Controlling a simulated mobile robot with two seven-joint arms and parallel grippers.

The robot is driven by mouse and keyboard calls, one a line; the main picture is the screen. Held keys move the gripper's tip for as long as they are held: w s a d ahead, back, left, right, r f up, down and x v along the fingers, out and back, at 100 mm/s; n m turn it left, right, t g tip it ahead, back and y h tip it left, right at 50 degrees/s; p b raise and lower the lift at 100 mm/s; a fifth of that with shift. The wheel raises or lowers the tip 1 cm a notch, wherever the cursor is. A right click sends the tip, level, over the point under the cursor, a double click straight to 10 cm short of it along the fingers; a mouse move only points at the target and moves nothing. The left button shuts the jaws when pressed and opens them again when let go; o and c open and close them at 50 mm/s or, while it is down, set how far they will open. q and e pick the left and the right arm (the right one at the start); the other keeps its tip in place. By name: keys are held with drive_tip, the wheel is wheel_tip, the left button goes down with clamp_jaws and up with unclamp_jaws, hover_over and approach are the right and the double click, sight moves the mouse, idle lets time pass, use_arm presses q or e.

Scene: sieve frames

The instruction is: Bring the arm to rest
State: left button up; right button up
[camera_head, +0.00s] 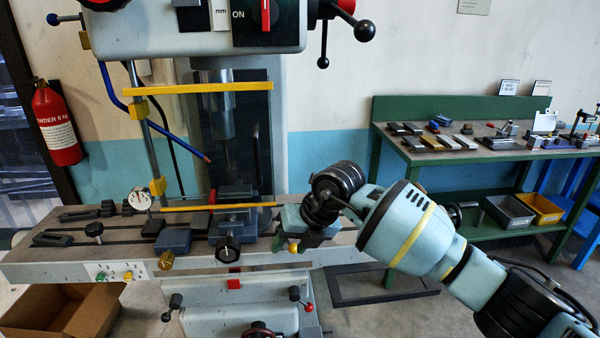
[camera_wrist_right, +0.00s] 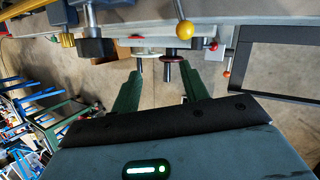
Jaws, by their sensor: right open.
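My right arm comes in from the right in the head view, its wrist bent over the right end of the milling machine's table (camera_head: 215,258). My right gripper (camera_head: 306,240) is at that end, partly hidden by the wrist. In the right wrist view its two green fingers (camera_wrist_right: 160,72) are apart with nothing held between them. A handwheel with a dark red rim (camera_wrist_right: 184,57) and its shaft show beyond the fingers. Whether the gripper touches the table cannot be told. My left gripper is not in view.
A vise (camera_head: 238,215) and several dark blocks lie on the machine table. A green workbench (camera_head: 460,155) with tools stands at the back right. A cardboard box (camera_head: 65,310) is on the floor at left. Red-knobbed and yellow-knobbed levers (camera_wrist_right: 183,30) are close beyond the gripper.

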drive_tip(key=s+a+f+m+g+y, duration=0.1)
drive_tip(key=s+a+f+m+y, duration=0.2)
drive_tip(key=s+y, duration=0.4)
drive_tip(key=s+a+f+m+y, duration=0.1)
drive_tip(key=s+a+m+y, duration=0.2)
drive_tip(key=s+a+y, duration=0.35)
drive_tip(key=s+d+f+m+t+h+p, duration=0.1)
drive_tip(key=s+d+f+m+t+h, duration=0.3)
drive_tip(key=d+f+m+t, duration=0.6)
drive_tip(key=s+d+f+m+t+h, duration=0.35)
drive_tip(key=d+m+h, duration=0.45)
drive_tip(key=m, duration=0.6)
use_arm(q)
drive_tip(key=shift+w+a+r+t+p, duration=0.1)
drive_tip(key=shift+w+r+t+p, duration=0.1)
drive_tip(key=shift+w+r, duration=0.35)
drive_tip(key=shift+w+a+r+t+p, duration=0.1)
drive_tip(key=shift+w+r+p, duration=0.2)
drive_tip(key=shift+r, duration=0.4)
use_arm(e)
drive_tip(key=s+d+f+m+g+h, duration=0.2)
drive_tip(key=s+d+f, duration=0.4)
drive_tip(key=s, duration=0.4)
drive_tip(key=s+d+f+m+g+h, duration=0.2)
drive_tip(key=s+d+f+m+g, duration=0.2)
drive_tip(key=s+f, duration=0.4)
drive_tip(key=s+d+m, duration=0.1)
drive_tip(key=s+d, duration=0.1)
drive_tip(key=shift+d+f, duration=0.15)
drive_tip(key=shift+d, duration=0.15)
